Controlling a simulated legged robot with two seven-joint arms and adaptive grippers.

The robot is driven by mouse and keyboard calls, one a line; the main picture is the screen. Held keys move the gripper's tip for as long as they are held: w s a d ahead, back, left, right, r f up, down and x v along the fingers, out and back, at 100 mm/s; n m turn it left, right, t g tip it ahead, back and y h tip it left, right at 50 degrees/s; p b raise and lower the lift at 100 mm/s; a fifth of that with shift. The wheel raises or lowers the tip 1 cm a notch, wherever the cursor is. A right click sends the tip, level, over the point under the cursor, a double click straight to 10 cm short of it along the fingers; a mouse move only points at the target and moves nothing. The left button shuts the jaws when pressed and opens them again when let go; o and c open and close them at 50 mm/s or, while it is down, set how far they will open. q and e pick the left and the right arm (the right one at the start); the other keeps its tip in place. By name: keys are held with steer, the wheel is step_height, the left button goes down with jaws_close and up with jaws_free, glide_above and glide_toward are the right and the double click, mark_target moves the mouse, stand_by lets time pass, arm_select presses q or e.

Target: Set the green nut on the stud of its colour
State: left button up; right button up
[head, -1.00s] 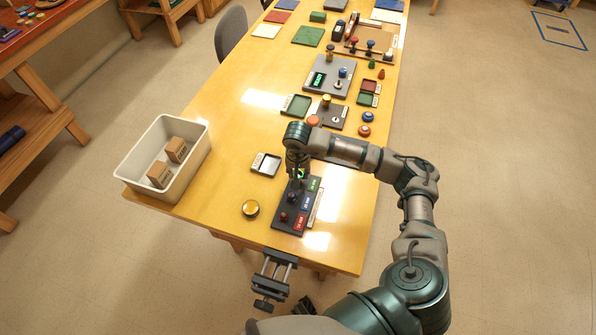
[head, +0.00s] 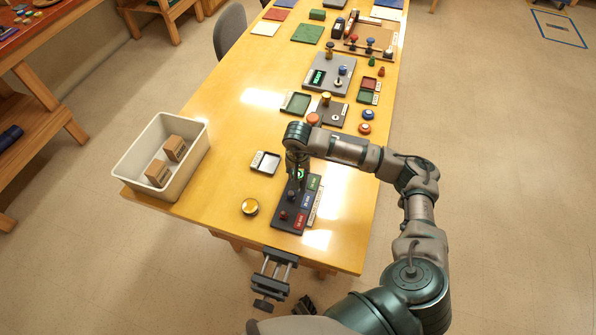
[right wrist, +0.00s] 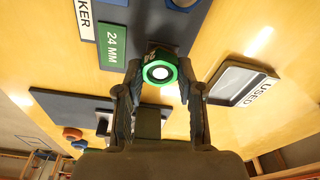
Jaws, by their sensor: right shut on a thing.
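The green nut (right wrist: 161,71) is a green ring with a bright round centre in the right wrist view. My right gripper (right wrist: 162,88) is shut on it, one finger on each side. In the head view the gripper (head: 298,178) holds the nut (head: 300,174) over the far end of the dark stud board (head: 280,225), by the green 24 MM label (right wrist: 112,46). The gripper hides the stud there. I cannot tell whether the nut is around the stud or above it. My left gripper is out of view.
A tray marked USED (right wrist: 240,84) lies beside the board. A yellow round knob (head: 250,207) and a white bin (head: 130,187) with two boxes stand to the left. Panels, an orange knob (head: 312,119) and blue and orange buttons lie farther up the table.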

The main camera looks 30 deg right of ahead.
steer(key=shift+f+b, duration=0.25)
steer(key=shift+b, duration=0.05)
stand_by(0.4)
steer(key=o, duration=1.5)
steer(key=shift+c, duration=0.2)
steer(key=shift+r, duration=0.15)
steer(key=shift+r+p, duration=0.6)
steer(key=shift+r, duration=0.3)
steer(key=shift+r+p, duration=1.7)
steer(key=shift+r, duration=1.4)
steer(key=shift+f, duration=0.1)
